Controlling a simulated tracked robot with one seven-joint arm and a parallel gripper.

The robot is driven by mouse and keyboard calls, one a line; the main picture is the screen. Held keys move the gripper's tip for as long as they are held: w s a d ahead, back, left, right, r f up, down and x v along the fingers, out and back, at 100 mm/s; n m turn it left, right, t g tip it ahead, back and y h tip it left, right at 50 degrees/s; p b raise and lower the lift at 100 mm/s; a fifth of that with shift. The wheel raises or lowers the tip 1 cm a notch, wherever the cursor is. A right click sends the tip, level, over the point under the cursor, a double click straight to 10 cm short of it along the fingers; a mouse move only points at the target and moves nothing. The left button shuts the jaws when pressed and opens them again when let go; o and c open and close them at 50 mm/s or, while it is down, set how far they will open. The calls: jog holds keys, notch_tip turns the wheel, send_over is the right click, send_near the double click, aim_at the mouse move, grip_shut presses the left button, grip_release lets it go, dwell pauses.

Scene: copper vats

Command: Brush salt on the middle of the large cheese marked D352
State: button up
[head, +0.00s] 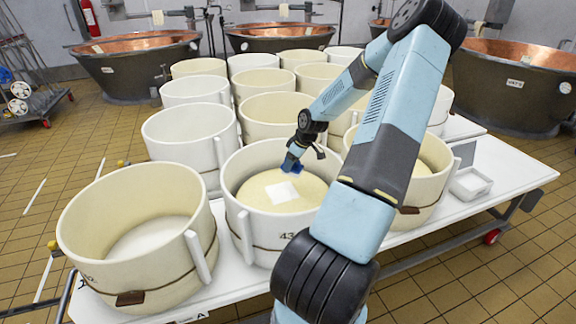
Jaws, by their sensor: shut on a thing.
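A large pale cheese (262,188) sits in a white round mould (262,235) at the front middle of the table. The mould's marking starts with "43"; my arm hides the rest, and I cannot read D352 anywhere. A white squarish patch (282,193) lies on the cheese near its middle; I cannot tell whether it is salt or a label. My gripper (294,160) is low over the back of this cheese, just behind the patch. It is shut on a small blue thing (291,168), perhaps a brush. I cannot tell whether the blue thing touches the cheese.
Several similar moulds crowd the white table (505,165), with one mould (140,235) at the front left. A small white tray (470,184) stands on the table's right end, which is otherwise mostly clear. Copper vats (137,62) line the back. A trolley (30,95) stands at left.

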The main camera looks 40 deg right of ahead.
jog(key=shift+r, duration=1.55)
